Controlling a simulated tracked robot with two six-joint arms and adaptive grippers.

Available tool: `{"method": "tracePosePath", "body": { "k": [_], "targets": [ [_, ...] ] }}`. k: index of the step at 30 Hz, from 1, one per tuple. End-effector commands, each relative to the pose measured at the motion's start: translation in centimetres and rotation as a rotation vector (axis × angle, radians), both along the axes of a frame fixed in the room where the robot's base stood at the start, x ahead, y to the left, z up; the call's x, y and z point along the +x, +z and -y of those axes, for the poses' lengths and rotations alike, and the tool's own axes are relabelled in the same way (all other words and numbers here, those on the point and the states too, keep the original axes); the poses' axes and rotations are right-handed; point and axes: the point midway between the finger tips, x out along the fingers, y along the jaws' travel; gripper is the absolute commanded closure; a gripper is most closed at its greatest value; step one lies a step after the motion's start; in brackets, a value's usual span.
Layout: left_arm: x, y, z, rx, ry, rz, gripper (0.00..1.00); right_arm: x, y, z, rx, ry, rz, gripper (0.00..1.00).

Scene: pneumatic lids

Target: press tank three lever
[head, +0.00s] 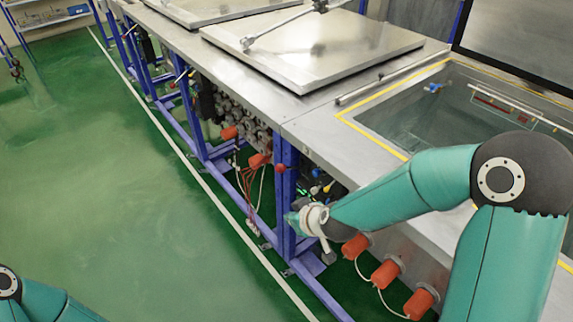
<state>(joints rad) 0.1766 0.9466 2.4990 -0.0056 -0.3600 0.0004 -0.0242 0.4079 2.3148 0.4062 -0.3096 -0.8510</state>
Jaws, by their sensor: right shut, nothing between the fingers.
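My right arm reaches in from the right, and my right gripper (294,221) is shut and empty beside a blue post at the front of the tank line. It is small and partly hidden by its own wrist. Close to it, under the bench edge, are small controls: a yellow-tipped lever (329,186) and a red knob (280,168). I cannot tell which control belongs to tank three, or whether the gripper touches one. An open tank (430,115) with yellow edging is at the right. My left arm shows only at the bottom left corner; its gripper is out of view.
Closed steel lids (315,48) cover the tanks further back. Blue frame legs, hoses and orange-red connectors (386,273) line the bench front below the gripper. The green floor (110,200) at the left is clear, with a white line along the bench.

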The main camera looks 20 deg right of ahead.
Motion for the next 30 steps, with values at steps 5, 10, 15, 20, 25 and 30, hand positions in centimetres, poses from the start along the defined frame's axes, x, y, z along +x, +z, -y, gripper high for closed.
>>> {"method": "tracePosePath", "body": {
  "k": [5,10,15,20,25,30],
  "targets": [
    [0.0,-0.2,0.0,0.0,0.0,0.0,1.0,3.1,10.7,1.5,-0.128,0.071,0.244,1.0],
    [0.0,-0.2,0.0,0.0,0.0,0.0,1.0,3.6,14.3,2.0,-0.181,0.097,0.322,1.0],
    [0.0,-0.2,0.0,0.0,0.0,0.0,1.0,3.6,14.5,2.1,-0.187,0.1,0.325,1.0],
    [0.0,-0.2,0.0,0.0,0.0,0.0,1.0,3.6,14.4,2.1,-0.186,0.1,0.324,1.0],
    [0.0,-0.5,0.0,0.0,0.0,0.0,1.0,4.3,13.8,2.0,-0.186,0.1,0.323,1.0],
    [0.0,-1.2,0.0,0.0,0.0,0.0,1.0,6.3,12.4,1.7,-0.186,0.101,0.322,1.0]
  ]
}}
